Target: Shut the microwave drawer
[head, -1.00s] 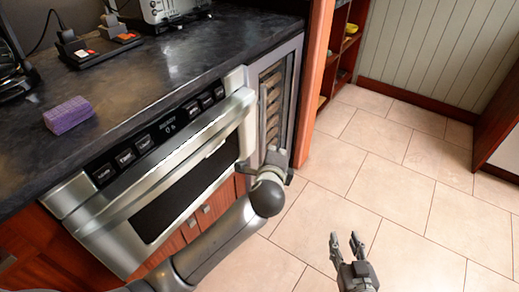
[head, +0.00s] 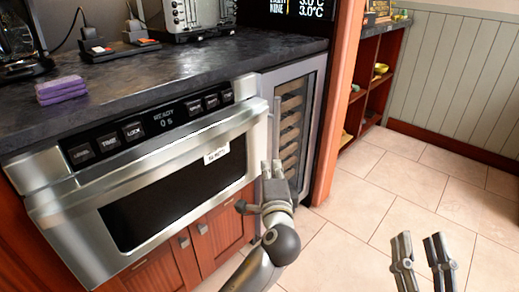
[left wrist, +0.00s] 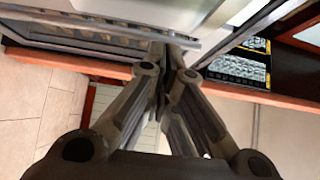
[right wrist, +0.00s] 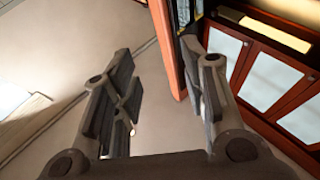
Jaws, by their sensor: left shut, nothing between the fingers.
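The microwave drawer (head: 160,195) is a stainless steel front with a dark window, under a black control panel (head: 160,122) in the counter. Its front stands slightly proud of the panel, with at most a narrow gap; the inside is not visible. My left gripper (head: 272,168) is shut and empty, fingers up, by the drawer's right edge and in front of the wine cooler. I cannot tell whether it touches the drawer. The left wrist view shows its fingers together (left wrist: 167,55) below a metal edge. My right gripper (head: 422,248) is open and empty over the floor.
A wine cooler (head: 290,125) with a vertical handle stands right of the drawer. A purple sponge (head: 62,90) and a toaster (head: 200,15) are on the dark counter (head: 130,75). Wooden cabinet doors (head: 220,225) are below. The tiled floor (head: 365,200) to the right is clear.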

